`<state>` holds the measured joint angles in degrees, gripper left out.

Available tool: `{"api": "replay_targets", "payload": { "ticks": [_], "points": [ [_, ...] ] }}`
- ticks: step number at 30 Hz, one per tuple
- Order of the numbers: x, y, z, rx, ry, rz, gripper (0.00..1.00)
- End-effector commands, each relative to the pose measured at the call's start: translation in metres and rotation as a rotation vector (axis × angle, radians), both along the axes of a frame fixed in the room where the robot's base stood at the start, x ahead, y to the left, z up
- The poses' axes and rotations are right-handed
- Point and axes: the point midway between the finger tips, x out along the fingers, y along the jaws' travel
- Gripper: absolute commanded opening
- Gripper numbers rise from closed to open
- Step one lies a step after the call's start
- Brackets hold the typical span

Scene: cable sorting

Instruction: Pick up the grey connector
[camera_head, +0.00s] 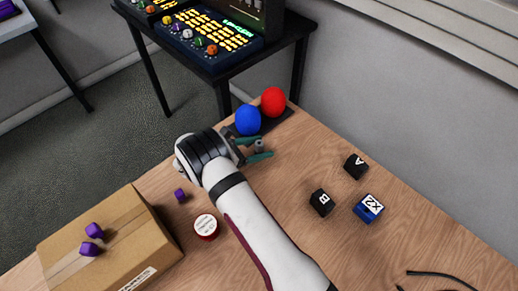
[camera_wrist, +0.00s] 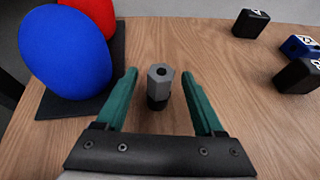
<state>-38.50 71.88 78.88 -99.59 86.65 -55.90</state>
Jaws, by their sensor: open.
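The grey connector (camera_wrist: 160,78) is a short hexagonal piece with a dark hole in its top and a dark lower part. It stands upright on the wooden table, between and slightly ahead of the green fingers of my gripper (camera_wrist: 158,84) in the wrist view. My gripper is open, and bare table shows between each finger and the connector. In the head view my gripper (camera_head: 259,150) is near the far end of the table, and the connector (camera_head: 259,144) is small and partly hidden there.
A blue egg shape (camera_head: 248,120) and a red one (camera_head: 273,101) stand on a dark base just beside my gripper. Black blocks (camera_head: 321,202) (camera_head: 356,166) and a blue block (camera_head: 368,208) lie to the right. A cardboard box (camera_head: 150,226), a purple piece (camera_head: 180,194) and a round tin (camera_head: 206,227) are left.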

Motion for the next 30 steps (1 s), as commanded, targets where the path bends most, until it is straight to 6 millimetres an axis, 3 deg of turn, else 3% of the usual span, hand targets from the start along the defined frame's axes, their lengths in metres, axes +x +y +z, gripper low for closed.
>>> {"api": "replay_targets", "payload": {
  "ticks": [5, 17, 30],
  "points": [
    [0.0005, -0.0002, -0.0001, 0.001, -0.001, 0.001, 0.7],
    [0.0004, 0.0, 0.0002, 0.001, -0.001, 0.0, 0.0],
    [0.0007, 0.0004, 0.006, 0.002, -0.003, 0.0, 0.0]
  ]
}}
